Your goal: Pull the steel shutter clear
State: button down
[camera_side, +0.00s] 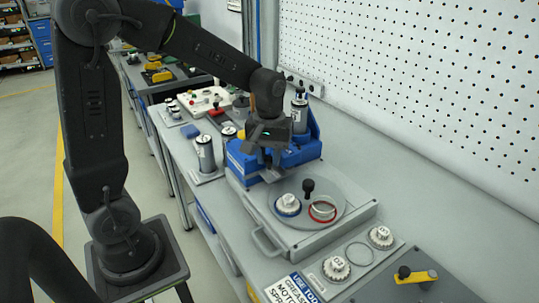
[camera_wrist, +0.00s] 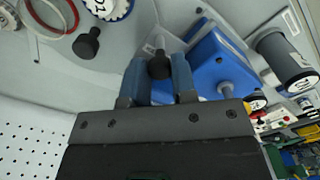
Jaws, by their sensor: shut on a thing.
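My gripper (camera_side: 268,160) is at the front right of the blue housing (camera_side: 243,168). In the wrist view its two fingers are closed around a black knob (camera_wrist: 159,68). A pale grey metal piece, which looks like the steel shutter (camera_side: 272,175), shows just below my fingers, beside the housing. In the wrist view a grey strip (camera_wrist: 165,38) runs out from the knob, next to the blue housing (camera_wrist: 218,62). My gripper hides most of the shutter, so I cannot tell how far it sits inside the housing.
Right of the housing, a grey round plate (camera_side: 333,221) carries a white cap in a blue ring (camera_side: 288,204), a black knob (camera_side: 308,187) and a red ring (camera_side: 322,211). A labelled cylinder (camera_side: 205,153) stands to the left. A perforated wall (camera_side: 420,85) rises behind.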

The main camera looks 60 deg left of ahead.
jog(key=s, duration=0.5)
jog(key=shift+s, duration=0.2)
jog(key=c, duration=1.2)
grip_release()
jog(key=shift+r, duration=0.1)
notch_tip(320, 180, up, 14)
jog(key=shift+f, duration=0.2)
